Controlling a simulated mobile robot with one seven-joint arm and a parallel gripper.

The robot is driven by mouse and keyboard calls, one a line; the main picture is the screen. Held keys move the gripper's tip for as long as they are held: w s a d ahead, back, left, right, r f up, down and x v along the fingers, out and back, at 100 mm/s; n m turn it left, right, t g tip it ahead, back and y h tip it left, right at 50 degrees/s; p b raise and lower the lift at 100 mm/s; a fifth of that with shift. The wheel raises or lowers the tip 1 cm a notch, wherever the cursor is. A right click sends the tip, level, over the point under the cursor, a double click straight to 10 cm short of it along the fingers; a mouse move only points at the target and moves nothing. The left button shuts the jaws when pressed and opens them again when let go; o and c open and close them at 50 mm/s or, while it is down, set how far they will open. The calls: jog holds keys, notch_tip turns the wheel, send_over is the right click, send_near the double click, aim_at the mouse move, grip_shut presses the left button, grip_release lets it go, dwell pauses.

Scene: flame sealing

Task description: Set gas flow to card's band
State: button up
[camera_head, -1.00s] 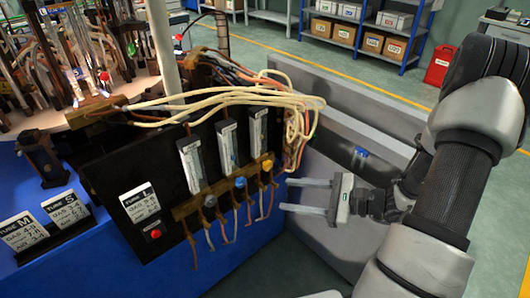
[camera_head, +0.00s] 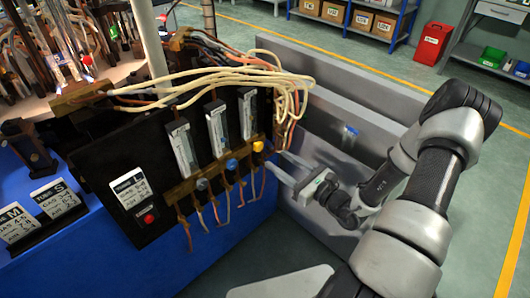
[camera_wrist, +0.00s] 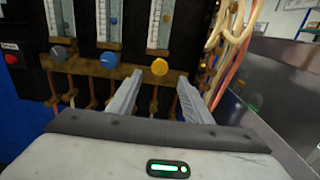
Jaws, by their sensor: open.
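A black panel carries three flow tubes with scales: left (camera_head: 184,150), middle (camera_head: 217,131) and right (camera_head: 247,113). Below them sit a grey-brown knob (camera_head: 202,184), a blue knob (camera_head: 232,165) and a yellow knob (camera_head: 258,146). The TUBE L card (camera_head: 130,188) is on the panel; its numbers are too small to read surely. My gripper (camera_head: 272,158) is open and empty, close to the yellow knob. In the wrist view, the yellow knob (camera_wrist: 159,67) shows between and just beyond the fingertips (camera_wrist: 161,76); I cannot tell if they touch it.
A red button (camera_head: 149,218) is below the TUBE L card. TUBE M (camera_head: 14,224) and TUBE S (camera_head: 55,199) cards stand on the blue bench (camera_head: 100,270). Pale hoses (camera_head: 220,80) loop over the panel top. A grey low wall (camera_head: 330,120) stands behind my gripper.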

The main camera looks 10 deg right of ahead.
aim_at(260, 147)
jog(key=b+x, duration=0.1)
jog(key=x, duration=0.6)
jog(key=shift+w+a, duration=0.15)
jog(key=shift+w, duration=0.05)
jog(key=c, duration=1.1)
jog(key=shift+o, duration=0.2)
jog(key=n, duration=0.3)
jog(key=shift+p, duration=0.4)
jog(key=o, duration=1.1)
jog(key=shift+c, duration=0.2)
jog(key=shift+s, duration=0.1)
jog(key=p+v, duration=0.2)
jog(key=v, duration=1.5)
jog(key=shift+s, duration=0.15)
